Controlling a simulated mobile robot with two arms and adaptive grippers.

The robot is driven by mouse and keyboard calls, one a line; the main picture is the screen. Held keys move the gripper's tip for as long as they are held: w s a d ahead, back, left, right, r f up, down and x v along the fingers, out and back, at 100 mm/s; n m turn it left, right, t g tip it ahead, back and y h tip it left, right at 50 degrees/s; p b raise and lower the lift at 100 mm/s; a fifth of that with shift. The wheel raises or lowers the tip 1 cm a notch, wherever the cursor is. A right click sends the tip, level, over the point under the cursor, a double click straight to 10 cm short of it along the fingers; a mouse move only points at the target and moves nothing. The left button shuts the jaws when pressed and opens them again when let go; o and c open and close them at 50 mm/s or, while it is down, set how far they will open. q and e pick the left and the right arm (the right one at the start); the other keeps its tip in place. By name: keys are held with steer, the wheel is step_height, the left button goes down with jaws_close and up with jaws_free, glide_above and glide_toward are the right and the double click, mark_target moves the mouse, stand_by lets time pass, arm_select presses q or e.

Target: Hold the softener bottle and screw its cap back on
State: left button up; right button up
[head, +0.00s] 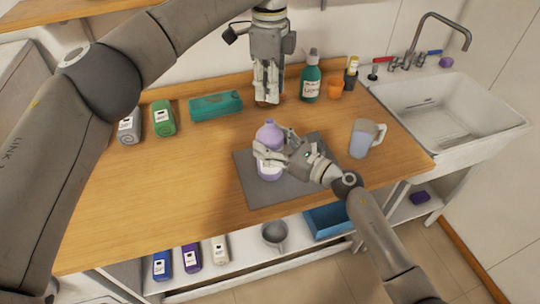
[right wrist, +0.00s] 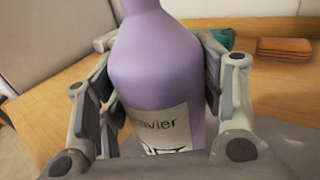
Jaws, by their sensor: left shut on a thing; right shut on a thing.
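The softener bottle (head: 270,170) is lilac with a white label and stands upright on the grey mat. My right gripper (head: 272,155) is shut around its body from the right; the bottle (right wrist: 162,75) also fills the middle of the right wrist view, between both fingers (right wrist: 160,115). Its top is cut off there, and in the head view I cannot tell whether a cap sits on it. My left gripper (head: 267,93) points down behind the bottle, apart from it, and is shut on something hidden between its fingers. I cannot make out the cap for certain.
The grey mat (head: 250,188) lies on the wooden counter (head: 135,190). A clear jug (head: 365,140) stands right, near the sink (head: 440,105).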

arm_select(q)
steer(key=shift+f, duration=0.1)
arm_select(e)
steer(key=shift+c, duration=1.4)
arm_select(q)
glide_above(270, 121)
steer(key=shift+f, duration=2.4)
steer(key=shift+f, duration=0.15)
steer(key=shift+f, duration=0.75)
steer(key=shift+f, duration=0.6)
